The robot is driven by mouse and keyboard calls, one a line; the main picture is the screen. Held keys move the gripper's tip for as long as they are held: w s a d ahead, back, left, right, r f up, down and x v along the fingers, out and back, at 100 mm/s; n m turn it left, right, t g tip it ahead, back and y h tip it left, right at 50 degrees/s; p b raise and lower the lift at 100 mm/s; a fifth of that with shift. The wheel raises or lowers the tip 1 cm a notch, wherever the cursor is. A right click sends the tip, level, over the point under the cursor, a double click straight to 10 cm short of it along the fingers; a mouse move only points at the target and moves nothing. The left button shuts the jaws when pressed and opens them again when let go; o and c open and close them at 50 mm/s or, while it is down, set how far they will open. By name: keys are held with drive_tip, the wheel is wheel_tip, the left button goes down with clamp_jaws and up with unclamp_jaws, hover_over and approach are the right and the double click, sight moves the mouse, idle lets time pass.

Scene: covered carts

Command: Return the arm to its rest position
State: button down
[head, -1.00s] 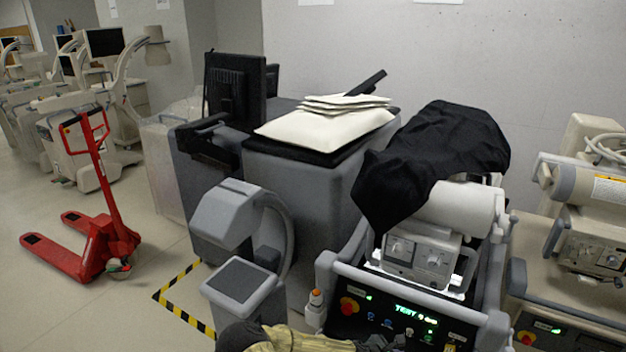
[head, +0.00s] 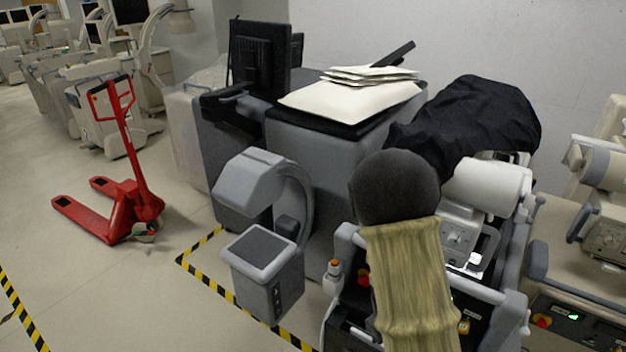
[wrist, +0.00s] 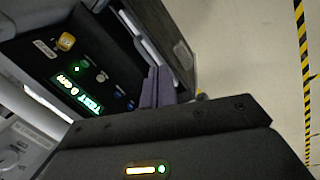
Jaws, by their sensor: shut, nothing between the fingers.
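My arm (head: 410,280), in a tan sleeve with a dark rounded joint, stands up in front of the covered cart in the head view. It hides much of the cart's control panel. My gripper (wrist: 160,74) shows only in the wrist view. Its two grey-purple fingers are together with nothing seen between them. Beyond the fingers, to the left, is the cart's dark panel (wrist: 88,97) with green lit text, an orange-yellow button and small knobs. I see no contact between the fingers and the panel.
A black cover (head: 470,125) drapes the cart behind my arm. A grey machine (head: 265,255) with an arched head stands left of it. A red pallet jack (head: 125,205) stands farther left on open floor. Yellow-black tape (head: 205,275) marks the floor. Another cart (head: 590,250) stands at right.

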drive_tip(key=s+a+r+m+t+y, duration=0.1)
drive_tip(key=s+r+m, duration=0.2)
drive_tip(key=r, duration=0.4)
drive_tip(key=s+a+r+m+y, duration=0.1)
drive_tip(key=s+a+r+m, duration=0.1)
drive_tip(key=r, duration=0.5)
drive_tip(key=s+m, duration=0.1)
drive_tip(key=s, duration=0.1)
drive_tip(key=shift+s+a+r+t, duration=0.2)
drive_tip(key=shift+s+r+t, duration=0.1)
drive_tip(key=shift+r+t, duration=0.1)
drive_tip(key=shift+f, duration=0.1)
idle(0.7)
